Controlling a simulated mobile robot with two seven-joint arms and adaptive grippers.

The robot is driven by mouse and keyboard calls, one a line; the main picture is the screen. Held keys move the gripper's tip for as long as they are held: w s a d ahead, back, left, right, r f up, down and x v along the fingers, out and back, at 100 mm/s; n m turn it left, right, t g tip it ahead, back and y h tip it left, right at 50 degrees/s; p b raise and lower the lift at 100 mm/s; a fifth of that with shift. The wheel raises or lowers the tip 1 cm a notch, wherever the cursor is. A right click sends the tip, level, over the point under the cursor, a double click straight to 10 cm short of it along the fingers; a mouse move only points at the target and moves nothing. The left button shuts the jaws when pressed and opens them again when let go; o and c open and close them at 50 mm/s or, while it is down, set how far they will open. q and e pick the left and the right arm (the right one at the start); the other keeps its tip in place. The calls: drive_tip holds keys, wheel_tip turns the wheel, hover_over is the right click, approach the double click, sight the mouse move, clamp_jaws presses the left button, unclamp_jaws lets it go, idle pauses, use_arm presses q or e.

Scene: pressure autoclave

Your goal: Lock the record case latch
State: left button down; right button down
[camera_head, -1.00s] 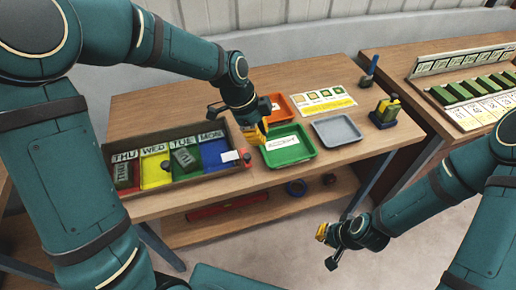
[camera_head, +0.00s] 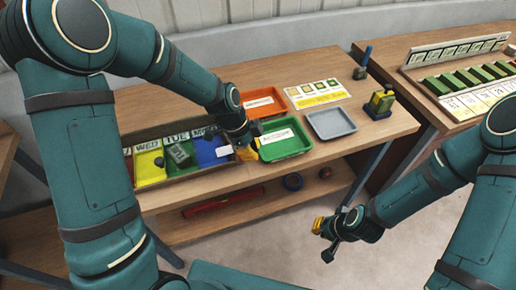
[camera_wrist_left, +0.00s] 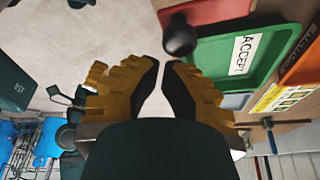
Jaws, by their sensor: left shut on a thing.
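The record case (camera_head: 205,175) is a shallow wooden box with coloured day compartments on the bench, partly hidden on the left by my left arm. My left gripper (camera_head: 246,152) is at its right end, beside the green tray. In the left wrist view, its yellow ribbed fingers (camera_wrist_left: 163,64) are close together, with a round black knob (camera_wrist_left: 180,36) right at their tips; I take this as the latch knob. The contact and the rest of the latch are hidden. My right gripper (camera_head: 322,238) hangs in front of the bench, away from the case; its finger gap is unclear.
The green "ACCEPT" tray (camera_head: 285,152) is close to the left gripper. An orange tray (camera_head: 264,89), grey tray (camera_head: 332,138) and colour card (camera_head: 318,94) lie beyond.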

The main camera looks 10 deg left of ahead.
use_arm(q)
drive_tip(key=shift+s+a+m+g+b, duration=0.35)
drive_tip(key=shift+s+a+m, duration=0.15)
drive_tip(key=shift+m, duration=0.5)
use_arm(e)
drive_tip(key=shift+s+f, duration=0.1)
drive_tip(key=shift+f, duration=0.25)
